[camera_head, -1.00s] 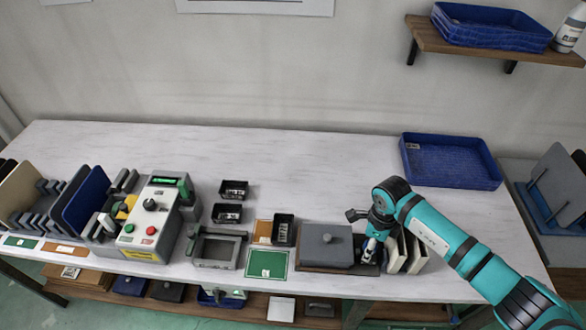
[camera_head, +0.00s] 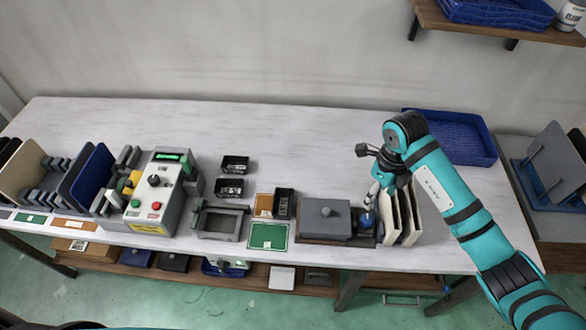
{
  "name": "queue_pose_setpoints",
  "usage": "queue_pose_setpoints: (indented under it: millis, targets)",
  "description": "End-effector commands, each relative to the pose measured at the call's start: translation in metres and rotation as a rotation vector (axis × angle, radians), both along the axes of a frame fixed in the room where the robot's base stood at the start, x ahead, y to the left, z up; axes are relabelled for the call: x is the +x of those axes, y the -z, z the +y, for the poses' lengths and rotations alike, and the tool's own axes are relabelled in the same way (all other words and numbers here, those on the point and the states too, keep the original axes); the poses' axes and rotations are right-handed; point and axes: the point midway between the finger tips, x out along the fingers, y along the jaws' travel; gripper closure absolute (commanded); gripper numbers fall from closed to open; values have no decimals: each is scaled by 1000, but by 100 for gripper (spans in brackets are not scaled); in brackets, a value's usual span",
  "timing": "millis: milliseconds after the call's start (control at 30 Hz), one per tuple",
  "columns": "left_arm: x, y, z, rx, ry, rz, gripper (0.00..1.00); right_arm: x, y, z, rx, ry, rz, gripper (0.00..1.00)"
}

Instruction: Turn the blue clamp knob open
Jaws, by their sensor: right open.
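The blue clamp knob (camera_head: 367,221) is small and round. My right gripper (camera_head: 371,202) is open and points down just above and behind the blue knob. I cannot tell whether its fingertips touch the knob. How far the knob is turned is too small to see. My left gripper is out of view.
Upright pale panels (camera_head: 403,218) stand close to the right of the knob. A green card (camera_head: 268,236) and an open grey frame (camera_head: 220,224) lie to the left. A control box (camera_head: 156,200) stands further left. A blue tray (camera_head: 457,143) is behind; the table's back middle is clear.

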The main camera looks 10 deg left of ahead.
Motion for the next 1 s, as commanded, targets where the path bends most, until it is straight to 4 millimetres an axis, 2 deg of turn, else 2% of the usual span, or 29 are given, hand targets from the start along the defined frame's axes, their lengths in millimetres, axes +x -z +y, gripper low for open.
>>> queue_pose_setpoints:
  millis: [200, 267, 633, 867, 1000]
  targets:
    - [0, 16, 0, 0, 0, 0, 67, 2, -43, 0, 0, -1, -6, 41]
    - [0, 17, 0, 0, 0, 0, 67, -1, -49, 4, 16, -5, -2, 41]
    - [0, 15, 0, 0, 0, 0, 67, -16, -39, 79, 367, -45, -21, 41]
    - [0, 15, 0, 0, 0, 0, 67, -26, -46, 122, 598, -34, -31, 41]
    - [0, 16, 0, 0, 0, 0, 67, -33, -58, 149, 758, -11, -32, 41]
